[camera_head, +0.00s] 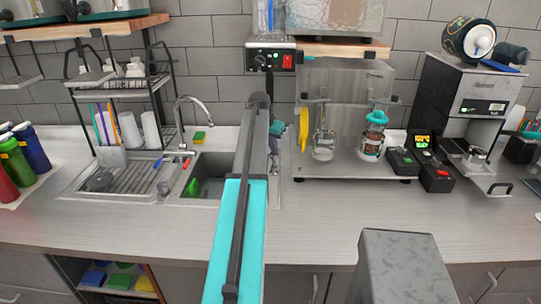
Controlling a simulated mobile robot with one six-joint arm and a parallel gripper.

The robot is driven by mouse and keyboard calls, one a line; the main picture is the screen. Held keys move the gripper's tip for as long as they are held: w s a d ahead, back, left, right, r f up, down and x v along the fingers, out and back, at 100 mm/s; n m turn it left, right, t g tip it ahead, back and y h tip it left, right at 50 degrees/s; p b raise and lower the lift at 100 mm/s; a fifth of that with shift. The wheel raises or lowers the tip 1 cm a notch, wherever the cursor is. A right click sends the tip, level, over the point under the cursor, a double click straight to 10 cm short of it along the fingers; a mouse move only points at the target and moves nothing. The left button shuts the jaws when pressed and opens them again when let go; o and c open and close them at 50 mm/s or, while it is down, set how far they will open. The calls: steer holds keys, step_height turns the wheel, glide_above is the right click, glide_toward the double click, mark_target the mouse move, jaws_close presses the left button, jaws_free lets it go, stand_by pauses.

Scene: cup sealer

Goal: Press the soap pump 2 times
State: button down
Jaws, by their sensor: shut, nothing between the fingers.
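I cannot pick out a soap pump for certain; the area right of the sink is partly hidden by my arm. My arm rises from the bottom middle and reaches over the right part of the sink. My gripper (273,158) shows small and dark just right of the arm's far end, pointing down near the sink's right edge. It looks shut and empty. I cannot tell whether it touches anything.
The sink (215,163) with its curved faucet (190,105) is left of my arm. A dish rack (120,80) stands left of that. The steel cup machine (345,90) and coffee machine (465,95) stand right. The front counter (320,225) is clear.

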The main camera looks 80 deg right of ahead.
steer(key=shift+f, duration=0.3)
steer(key=shift+a+f+b, duration=0.1)
steer(key=shift+f+b, duration=0.25)
steer(key=shift+f, duration=0.35)
steer(key=shift+r, duration=0.1)
steer(key=shift+r+p, duration=0.65)
steer(key=shift+r, duration=0.6)
